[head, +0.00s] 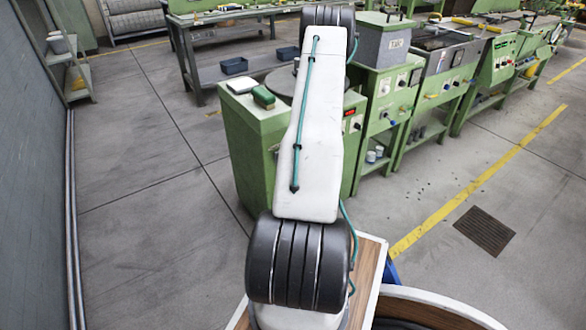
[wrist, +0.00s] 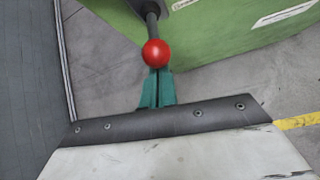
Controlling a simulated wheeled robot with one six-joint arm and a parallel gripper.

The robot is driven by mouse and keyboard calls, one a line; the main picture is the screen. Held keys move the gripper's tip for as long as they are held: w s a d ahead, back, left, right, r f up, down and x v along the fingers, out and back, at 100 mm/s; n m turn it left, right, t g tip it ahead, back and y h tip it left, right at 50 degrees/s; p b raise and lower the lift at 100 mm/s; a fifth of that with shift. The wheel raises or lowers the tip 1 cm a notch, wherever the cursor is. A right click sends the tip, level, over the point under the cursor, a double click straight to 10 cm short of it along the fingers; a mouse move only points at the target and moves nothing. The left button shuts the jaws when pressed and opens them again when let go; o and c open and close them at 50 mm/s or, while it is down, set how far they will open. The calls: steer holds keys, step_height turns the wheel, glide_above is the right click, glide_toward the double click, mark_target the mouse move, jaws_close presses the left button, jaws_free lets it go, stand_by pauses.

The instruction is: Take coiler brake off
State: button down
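The brake lever shows in the wrist view as a dark rod (wrist: 152,26) ending in a red ball knob (wrist: 155,53). The rod comes out of a dark hub (wrist: 178,3) at the top of the green machine (wrist: 235,32). My gripper (wrist: 157,76) has teal fingers lying close together, with only a thin line between them. Their tips are right at the red ball, which overlaps them in the picture. I cannot tell whether they touch it. In the head view my arm hides the gripper and the lever; the green coiler cabinet (head: 247,150) stands behind it.
A small green box (head: 264,96) and a white-topped container (head: 242,86) sit on the cabinet. More green machines (head: 391,115) stand to the right. A grey wall (head: 35,180) runs along the left. Open floor (head: 150,220) lies between wall and cabinet.

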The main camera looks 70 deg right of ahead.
steer(key=shift+w+d+r, duration=0.1)
steer(key=shift+d+r, duration=0.05)
step_height(320, 180, down, 3)
steer(key=s+a, duration=0.2)
steer(key=v, duration=0.9)
steer(key=shift+w+r, duration=0.2)
steer(key=shift+r, duration=0.25)
